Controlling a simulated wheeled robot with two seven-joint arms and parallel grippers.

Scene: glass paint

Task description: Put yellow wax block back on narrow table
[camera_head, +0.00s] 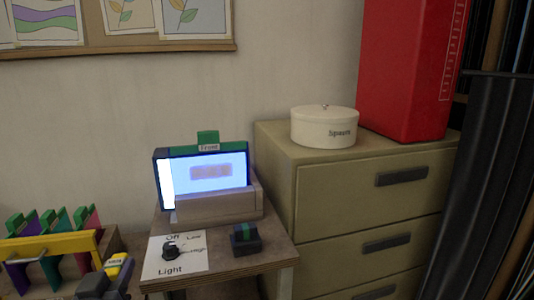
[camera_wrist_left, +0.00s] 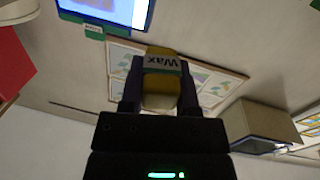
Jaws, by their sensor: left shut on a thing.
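The yellow wax block (camera_head: 118,267) is at the lower left of the head view, between the fingers of my left gripper (camera_head: 112,275). In the left wrist view the block (camera_wrist_left: 160,86) shows its white "Wax" label, and the two dark fingers of my left gripper (camera_wrist_left: 160,92) are shut on its sides. The narrow table (camera_head: 270,259) has a wooden top and stands to the right of my gripper. The held block is left of its top, near the front left edge; its height above the top is hard to tell. My right gripper is not in view.
On the narrow table are a lit screen stand labelled "Front" (camera_head: 208,200), a light knob on a white card (camera_head: 160,266), and a dark block with a green stripe (camera_head: 245,238). A rack of coloured panels (camera_head: 62,245) is left. A drawer cabinet (camera_head: 330,210) stands right.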

